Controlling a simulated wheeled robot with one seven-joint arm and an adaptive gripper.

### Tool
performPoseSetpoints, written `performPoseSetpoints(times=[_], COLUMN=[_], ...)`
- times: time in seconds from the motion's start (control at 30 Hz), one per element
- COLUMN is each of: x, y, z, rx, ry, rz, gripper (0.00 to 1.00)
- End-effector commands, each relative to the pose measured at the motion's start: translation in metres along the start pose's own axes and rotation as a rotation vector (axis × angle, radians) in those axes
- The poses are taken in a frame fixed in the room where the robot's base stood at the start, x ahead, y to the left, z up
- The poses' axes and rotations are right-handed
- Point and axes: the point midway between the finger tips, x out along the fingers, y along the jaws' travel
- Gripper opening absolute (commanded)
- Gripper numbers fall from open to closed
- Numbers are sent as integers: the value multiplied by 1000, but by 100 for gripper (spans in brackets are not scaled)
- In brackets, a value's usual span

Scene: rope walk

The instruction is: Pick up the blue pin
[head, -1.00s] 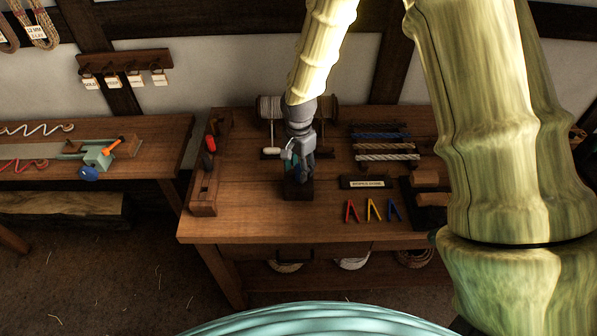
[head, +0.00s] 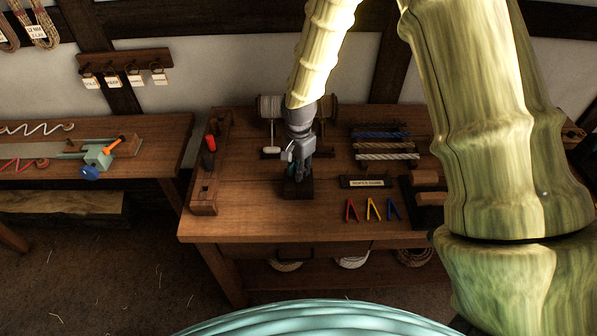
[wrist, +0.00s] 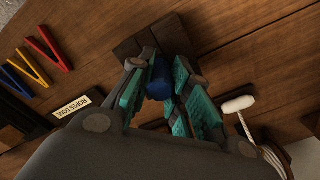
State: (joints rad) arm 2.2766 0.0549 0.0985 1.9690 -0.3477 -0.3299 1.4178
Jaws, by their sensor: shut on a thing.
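The blue pin (wrist: 159,80) shows in the wrist view as a dark blue cylinder between the teal pads of my gripper (wrist: 162,72). The fingers are shut on it. In the head view my gripper (head: 298,175) points down over a small dark wooden block (head: 298,190) on the workbench (head: 250,222). The block also shows just beyond the fingertips in the wrist view (wrist: 128,48). In the head view my fingers hide the pin. I cannot tell whether its lower end is still in the block.
Red, yellow and blue V-shaped tools (head: 372,210) lie right of the block, near a name plate (head: 362,182) and a rack of rope samples (head: 384,145). A wooden tray (head: 205,185) stands left. A spool (head: 271,107) is behind. Bare bench lies in front.

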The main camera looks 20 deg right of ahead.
Motion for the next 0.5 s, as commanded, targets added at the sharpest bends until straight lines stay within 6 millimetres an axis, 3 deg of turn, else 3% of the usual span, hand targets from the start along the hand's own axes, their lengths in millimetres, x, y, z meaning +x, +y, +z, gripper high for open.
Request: performPoseSetpoints(times=[0.27, 0.5], x=[-14, -46], y=[-1, -1], z=[-1, 0], rx=[1, 1], ry=[1, 2], rz=[-2, -3], gripper=[1, 1])
